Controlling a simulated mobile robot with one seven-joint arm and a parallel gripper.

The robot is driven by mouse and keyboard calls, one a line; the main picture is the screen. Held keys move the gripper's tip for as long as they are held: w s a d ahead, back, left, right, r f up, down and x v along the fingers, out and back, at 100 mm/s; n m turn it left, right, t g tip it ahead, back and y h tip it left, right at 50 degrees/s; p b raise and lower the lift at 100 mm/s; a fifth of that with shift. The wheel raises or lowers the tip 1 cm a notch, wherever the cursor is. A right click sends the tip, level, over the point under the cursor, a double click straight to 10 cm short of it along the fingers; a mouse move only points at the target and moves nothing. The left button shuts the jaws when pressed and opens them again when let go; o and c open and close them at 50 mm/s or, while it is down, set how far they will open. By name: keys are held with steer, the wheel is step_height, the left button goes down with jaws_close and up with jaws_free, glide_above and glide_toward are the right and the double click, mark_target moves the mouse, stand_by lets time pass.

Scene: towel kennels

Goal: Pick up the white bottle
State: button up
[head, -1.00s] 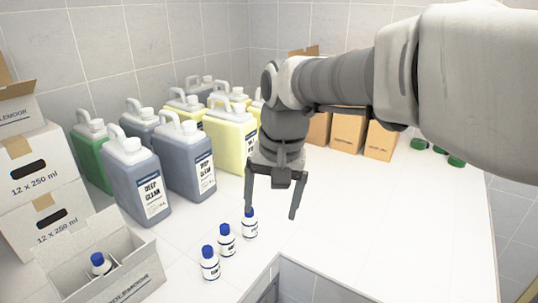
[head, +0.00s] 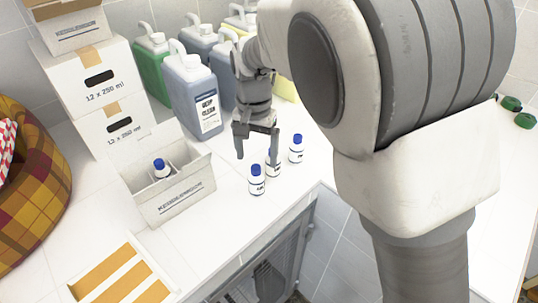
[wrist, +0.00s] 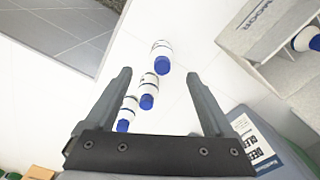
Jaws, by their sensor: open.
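Three small white bottles with blue caps stand upright in a slanting row near the counter's front edge: a near one (head: 256,182), a middle one (head: 273,169) and a far one (head: 296,152). My gripper (head: 256,155) is open and empty above and behind the row; one finger overlaps the middle bottle in the head view. The wrist view shows the near bottle (wrist: 161,52) and the middle bottle (wrist: 149,88) in the gap between my fingers (wrist: 158,75), and the far bottle (wrist: 128,113) by the left finger. Another such bottle (head: 161,170) sits in an open carton.
The open carton (head: 180,200) stands left of the row. Stacked boxes (head: 97,82) and large jugs (head: 195,95) stand behind. A plaid basket (head: 40,190) and an orange-striped tray (head: 88,282) are at left. Green lids (head: 512,103) lie at far right.

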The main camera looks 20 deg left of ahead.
mark_target(256, 178)
step_height(256, 178, down, 9)
steer(key=shift+a+f+p, duration=0.1)
steer(key=shift+a+p, duration=0.05)
steer(key=shift+p, duration=0.4)
jaws_close()
stand_by(0.3)
